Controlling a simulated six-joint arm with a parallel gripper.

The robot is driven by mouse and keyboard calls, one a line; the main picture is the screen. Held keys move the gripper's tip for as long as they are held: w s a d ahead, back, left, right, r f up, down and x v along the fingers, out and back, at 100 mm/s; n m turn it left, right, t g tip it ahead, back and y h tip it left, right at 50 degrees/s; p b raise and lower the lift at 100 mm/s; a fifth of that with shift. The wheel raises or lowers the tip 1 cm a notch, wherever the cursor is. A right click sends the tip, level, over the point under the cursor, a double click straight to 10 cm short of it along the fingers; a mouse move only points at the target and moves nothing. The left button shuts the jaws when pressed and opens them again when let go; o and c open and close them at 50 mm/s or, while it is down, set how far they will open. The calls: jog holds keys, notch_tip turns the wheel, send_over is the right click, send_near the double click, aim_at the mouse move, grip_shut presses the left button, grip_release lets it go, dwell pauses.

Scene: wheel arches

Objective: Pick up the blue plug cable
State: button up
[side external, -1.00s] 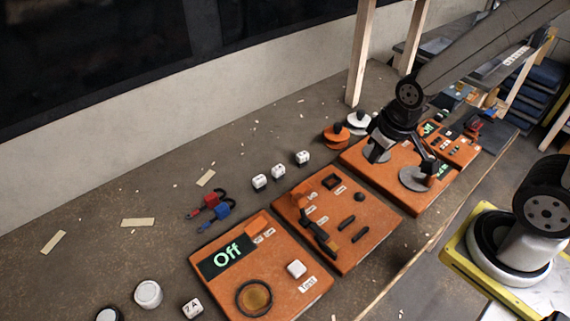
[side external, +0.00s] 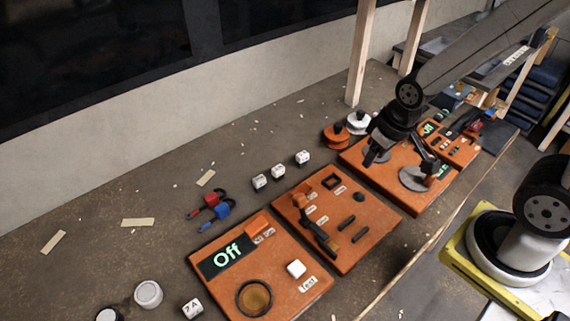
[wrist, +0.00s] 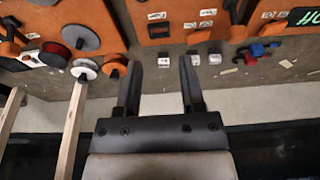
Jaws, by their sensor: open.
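The blue plug cable (side external: 221,209) lies on the brown table beside a red plug cable (side external: 207,201), left of the orange boards. In the wrist view the blue plug (wrist: 258,50) shows small at the upper right, beyond my right finger. My gripper (side external: 402,161) points down over the far orange board, well to the right of the cables. Its two dark fingers (wrist: 160,62) are apart with nothing between them.
Three white dice (side external: 281,171) stand between the cables and the far board. An orange spool (side external: 336,135) and a white spool (side external: 358,122) stand by a wooden post (side external: 361,52). Orange boards (side external: 268,270) line the table's near side. The table left of the cables is mostly clear.

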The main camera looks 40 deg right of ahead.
jog(key=shift+w, duration=0.1)
jog(key=m+g+y, duration=0.3)
jog(key=m+y, duration=0.2)
jog(key=m, duration=1.2)
send_near(221, 207)
jog(key=a+f, duration=0.1)
jog(key=shift+h, duration=0.3)
jog(key=shift+x, duration=4)
grip_shut()
